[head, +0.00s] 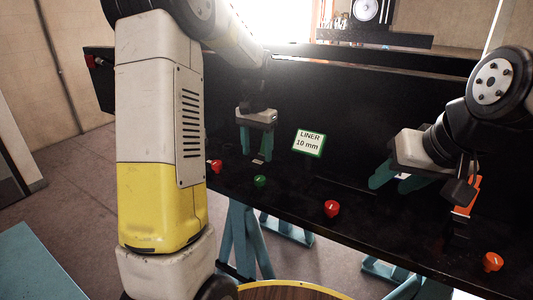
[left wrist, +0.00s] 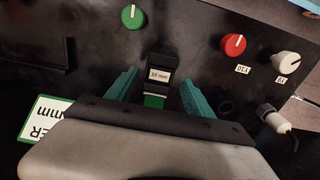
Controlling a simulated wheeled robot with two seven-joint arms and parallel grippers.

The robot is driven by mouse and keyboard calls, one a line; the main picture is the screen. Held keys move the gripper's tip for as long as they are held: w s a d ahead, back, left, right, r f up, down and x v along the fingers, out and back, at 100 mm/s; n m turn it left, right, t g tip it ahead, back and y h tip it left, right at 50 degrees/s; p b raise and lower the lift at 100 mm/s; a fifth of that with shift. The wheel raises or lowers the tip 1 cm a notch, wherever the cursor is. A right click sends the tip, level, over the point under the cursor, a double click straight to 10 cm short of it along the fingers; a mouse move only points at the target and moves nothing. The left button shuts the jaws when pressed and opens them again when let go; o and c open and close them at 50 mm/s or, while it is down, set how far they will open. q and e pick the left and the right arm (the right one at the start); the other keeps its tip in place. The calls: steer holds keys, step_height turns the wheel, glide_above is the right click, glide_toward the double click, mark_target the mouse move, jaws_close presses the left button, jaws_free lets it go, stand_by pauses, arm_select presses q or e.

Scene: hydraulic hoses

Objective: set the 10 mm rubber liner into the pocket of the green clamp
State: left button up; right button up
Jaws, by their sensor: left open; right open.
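My left gripper (head: 256,156) is open, its teal fingers pointing down at the black panel. In the left wrist view its fingers (left wrist: 159,80) stand on either side of a black piece (left wrist: 166,62) with a white "10 mm" label, apart from it. A green part (left wrist: 153,101), probably the green clamp, shows directly below the label. I cannot tell whether the black piece is the liner or part of the clamp, nor whether it sits in a pocket. My right gripper (head: 395,184) is open and empty over the right of the panel.
A green-edged "LINER 10 mm" sign (head: 308,143) stands on the panel right of my left gripper. An orange part (head: 467,197) stands beside my right gripper.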

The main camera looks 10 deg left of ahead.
mark_target(257, 162)
arm_select(q)
steer(key=shift+r, duration=2.4)
